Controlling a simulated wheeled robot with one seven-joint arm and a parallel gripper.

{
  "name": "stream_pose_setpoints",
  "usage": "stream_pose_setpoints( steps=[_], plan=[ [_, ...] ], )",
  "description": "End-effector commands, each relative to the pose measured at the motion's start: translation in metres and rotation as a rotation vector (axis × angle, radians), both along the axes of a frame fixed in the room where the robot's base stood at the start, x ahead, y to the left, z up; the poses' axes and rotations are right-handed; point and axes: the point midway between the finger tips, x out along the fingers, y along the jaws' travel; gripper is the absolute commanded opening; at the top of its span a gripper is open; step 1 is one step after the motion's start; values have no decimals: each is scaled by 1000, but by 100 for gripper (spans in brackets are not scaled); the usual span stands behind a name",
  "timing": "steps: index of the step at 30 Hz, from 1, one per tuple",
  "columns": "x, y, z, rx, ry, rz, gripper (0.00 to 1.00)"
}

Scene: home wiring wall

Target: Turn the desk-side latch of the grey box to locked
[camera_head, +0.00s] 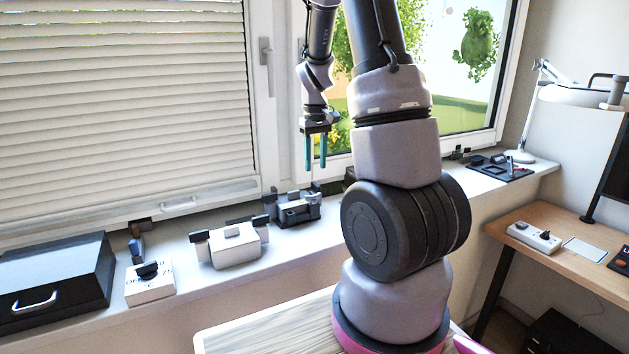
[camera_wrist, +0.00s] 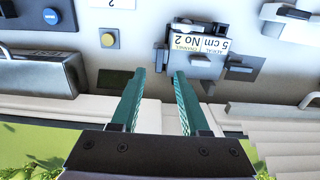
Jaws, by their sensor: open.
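The grey box (camera_head: 298,212) stands on the white window sill, with dark blocks at its ends. In the wrist view a grey box (camera_wrist: 212,66) with a printed label, apparently the same one, lies just beyond the fingertips. A small dark upright piece (camera_head: 315,187) at its right, desk-side end looks like the latch; its exact angle is too small to tell. My gripper (camera_head: 315,166) is open, with two teal fingers pointing down above that end, apart from the box. In the wrist view the fingertips (camera_wrist: 159,73) have nothing between them, and a dark piece of the box shows beyond.
A white box (camera_head: 232,247) with dark end blocks stands left of the grey box. Further left are a white block with a dark knob (camera_head: 148,283) and a black case (camera_head: 55,285). The window handle (camera_head: 267,62) is behind. A desk (camera_head: 575,262) stands at right.

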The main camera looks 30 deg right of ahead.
Motion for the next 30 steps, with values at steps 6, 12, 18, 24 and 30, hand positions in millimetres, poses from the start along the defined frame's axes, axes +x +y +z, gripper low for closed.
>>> stream_pose_setpoints(
  steps=[6,12,18,24,30],
  plan=[
    [-1,0,-40,0,4,0,45],
    [0,0,-57,0,0,0,45],
    [0,0,-60,0,-1,0,45],
    [0,0,-60,0,-1,0,14],
    [0,0,-60,0,-1,-1,0]
  ],
)
